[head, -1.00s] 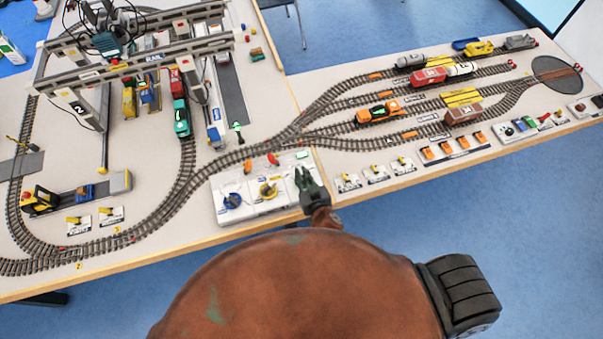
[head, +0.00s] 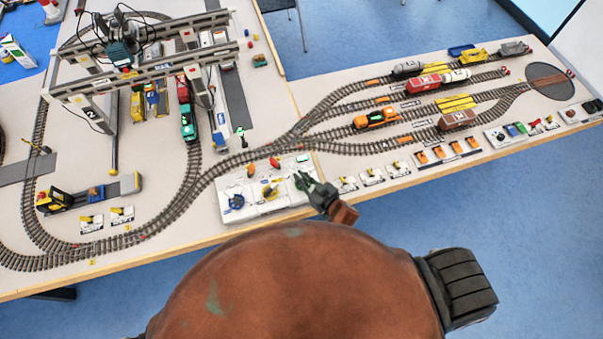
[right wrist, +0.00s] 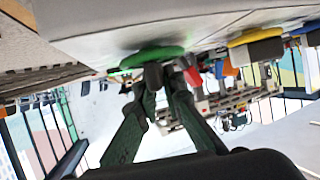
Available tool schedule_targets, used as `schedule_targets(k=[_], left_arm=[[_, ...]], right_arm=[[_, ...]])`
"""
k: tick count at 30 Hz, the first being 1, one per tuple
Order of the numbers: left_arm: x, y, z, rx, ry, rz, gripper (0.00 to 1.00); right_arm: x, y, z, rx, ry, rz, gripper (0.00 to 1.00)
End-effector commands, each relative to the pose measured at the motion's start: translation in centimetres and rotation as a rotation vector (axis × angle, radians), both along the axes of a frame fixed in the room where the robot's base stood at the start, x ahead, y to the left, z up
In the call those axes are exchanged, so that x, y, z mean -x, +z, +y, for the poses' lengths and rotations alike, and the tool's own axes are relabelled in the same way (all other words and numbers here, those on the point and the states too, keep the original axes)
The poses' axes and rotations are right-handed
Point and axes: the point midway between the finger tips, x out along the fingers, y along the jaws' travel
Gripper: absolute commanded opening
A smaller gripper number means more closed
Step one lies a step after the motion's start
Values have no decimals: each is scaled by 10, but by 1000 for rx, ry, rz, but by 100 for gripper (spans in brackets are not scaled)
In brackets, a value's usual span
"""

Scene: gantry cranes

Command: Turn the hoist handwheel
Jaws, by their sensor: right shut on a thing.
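The white control panel (head: 252,209) stands at the table's front edge with a blue handwheel (head: 236,202) and a yellow handwheel (head: 268,192). My right gripper (head: 303,181) reaches over the panel's right end. In the right wrist view a green handwheel (right wrist: 150,57) shows close up, with a dark knob (right wrist: 153,76) on it. My right gripper (right wrist: 163,82) is there, its fingers shut at the knob; the exact contact is partly hidden. The yellow handwheel (right wrist: 256,36) is farther right in that view. In the head view my gripper covers the green handwheel. My left gripper is not in view.
The gantry crane (head: 150,62) stands over tracks and wagons at the back left. Small yellow levers (head: 372,175) and orange switches (head: 438,152) line the front edge right of the panel.

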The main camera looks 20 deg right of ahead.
Motion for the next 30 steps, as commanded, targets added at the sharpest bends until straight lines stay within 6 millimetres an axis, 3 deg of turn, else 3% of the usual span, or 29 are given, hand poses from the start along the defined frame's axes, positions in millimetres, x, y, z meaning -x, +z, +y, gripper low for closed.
schedule_targets(k=[1, 3, 9, 18, 30], left_arm=[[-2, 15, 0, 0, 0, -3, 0], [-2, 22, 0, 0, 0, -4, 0], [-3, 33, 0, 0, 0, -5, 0], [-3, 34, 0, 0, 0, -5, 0], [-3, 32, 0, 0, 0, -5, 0]], right_arm=[[-1, 7, -2, 11, 49, -2, 0], [-1, 6, -2, 10, 113, -3, 0], [0, 3, 0, 10, 278, -3, 0], [1, 1, 3, 4, 456, -3, 0], [3, 1, 7, -1, 537, -3, 0]])
